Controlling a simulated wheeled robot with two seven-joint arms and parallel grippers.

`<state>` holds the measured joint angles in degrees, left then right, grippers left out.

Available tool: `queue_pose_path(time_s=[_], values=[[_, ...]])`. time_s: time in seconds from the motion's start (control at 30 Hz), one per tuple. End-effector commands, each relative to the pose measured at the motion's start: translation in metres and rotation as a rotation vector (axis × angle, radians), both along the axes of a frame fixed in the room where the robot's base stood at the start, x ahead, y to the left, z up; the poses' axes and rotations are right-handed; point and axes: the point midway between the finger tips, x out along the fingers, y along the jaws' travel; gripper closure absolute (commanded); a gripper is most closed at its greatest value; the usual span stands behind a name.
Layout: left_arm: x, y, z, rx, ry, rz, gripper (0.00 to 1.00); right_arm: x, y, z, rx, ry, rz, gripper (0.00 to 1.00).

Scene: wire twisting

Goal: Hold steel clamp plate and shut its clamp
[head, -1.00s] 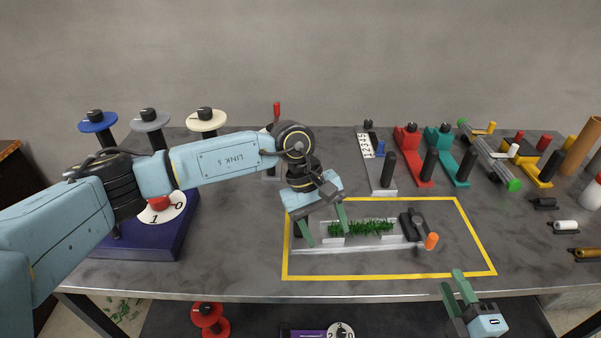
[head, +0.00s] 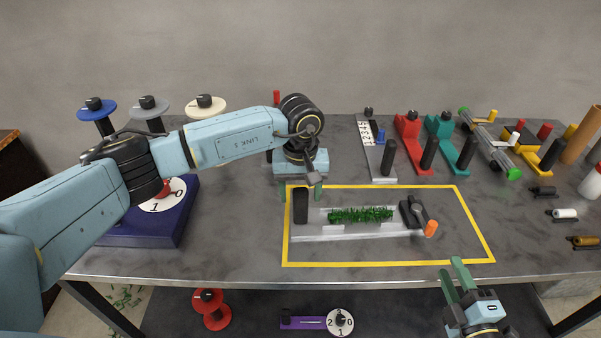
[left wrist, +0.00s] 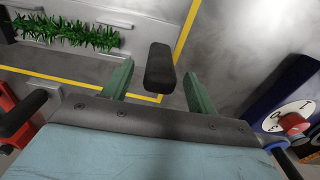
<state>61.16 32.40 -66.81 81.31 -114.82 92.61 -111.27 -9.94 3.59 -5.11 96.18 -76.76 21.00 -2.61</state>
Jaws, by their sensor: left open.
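The steel clamp plate (head: 305,233) lies flat inside the yellow outline in the head view. A black upright handle (head: 300,206) stands at its left end and a bristly green bundle (head: 360,215) lies along its middle. At its right end is a dark clamp (head: 413,212) with an orange-tipped lever (head: 431,229) pointing down right. My left gripper (head: 301,192) is open at the black handle. In the left wrist view the handle (left wrist: 160,67) stands between the two green fingers, apart from both. My right gripper (head: 453,273) is open and empty at the table's front edge.
Red (head: 409,145) and teal (head: 445,146) fixtures and a grey labelled plate (head: 371,145) stand behind the outline. A purple dial box (head: 150,233) and spools (head: 205,105) are at the left. The right part of the outlined area is clear.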

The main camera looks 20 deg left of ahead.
Motion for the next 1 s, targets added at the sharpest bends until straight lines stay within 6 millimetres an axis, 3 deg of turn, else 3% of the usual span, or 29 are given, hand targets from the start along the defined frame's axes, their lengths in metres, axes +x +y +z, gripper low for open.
queue_pose_path(time_s=[0.1, 0.3, 0.67, 1.0], values=[[-0.001, -0.001, -0.020, 0.000, 0.003, -0.001, 0.42, 0.000, 0.000, 0.000, 0.000, 0.000, 0.000, 0.64], [0.000, 0.000, -0.039, -0.001, 0.002, 0.000, 0.42, 0.000, 0.000, 0.000, 0.000, 0.000, 0.000, 0.64], [0.000, 0.000, -0.043, -0.001, 0.000, -0.001, 0.42, 0.000, 0.000, 0.000, 0.000, 0.000, 0.000, 0.64], [0.000, 0.000, -0.043, -0.001, 0.000, -0.001, 0.86, 0.000, 0.000, 0.000, 0.000, 0.000, 0.000, 0.64]])
